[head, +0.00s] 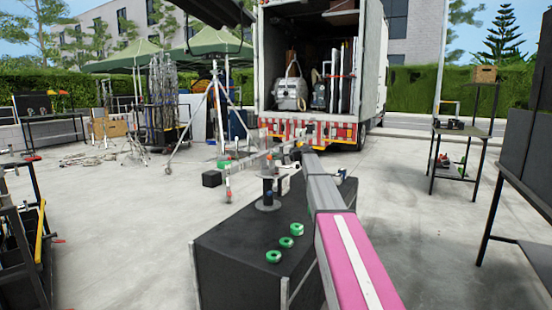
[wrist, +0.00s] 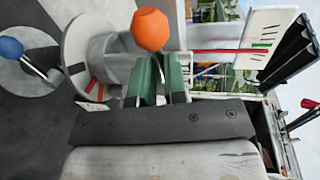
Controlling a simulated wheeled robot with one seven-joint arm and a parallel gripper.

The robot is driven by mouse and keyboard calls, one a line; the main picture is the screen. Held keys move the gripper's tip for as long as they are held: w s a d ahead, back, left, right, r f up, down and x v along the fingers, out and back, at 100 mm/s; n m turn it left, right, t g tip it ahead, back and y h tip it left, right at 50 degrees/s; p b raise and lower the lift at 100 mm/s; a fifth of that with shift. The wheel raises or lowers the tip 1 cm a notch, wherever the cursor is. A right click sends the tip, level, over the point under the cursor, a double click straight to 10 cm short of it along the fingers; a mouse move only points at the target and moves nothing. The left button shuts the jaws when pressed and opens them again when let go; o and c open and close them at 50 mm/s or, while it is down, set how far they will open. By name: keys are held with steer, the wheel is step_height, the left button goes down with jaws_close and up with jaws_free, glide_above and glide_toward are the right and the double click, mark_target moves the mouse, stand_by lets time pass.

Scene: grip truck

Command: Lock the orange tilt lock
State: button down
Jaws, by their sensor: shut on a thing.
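The orange tilt lock (wrist: 150,28) shows in the wrist view as a round orange knob beside a pale grey cylindrical housing (wrist: 100,60). My gripper (wrist: 158,62) has its green fingers up against the knob, closed on it; the exact contact is partly hidden behind the knob. In the head view the orange knob (head: 299,144) is a small spot near the far end of my arm. The mount stands on a round grey base (head: 268,204) on a black case (head: 240,243).
A blue knob (wrist: 11,47) on a lever sits to the left in the wrist view. Several green rings (head: 288,243) lie on the case. A truck (head: 372,75) stands open behind, a light stand (head: 214,90) left of it.

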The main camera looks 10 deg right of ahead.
steer(key=c, duration=1.2)
jaws_free()
steer(key=shift+o, duration=0.2)
steer(key=v, duration=1.1)
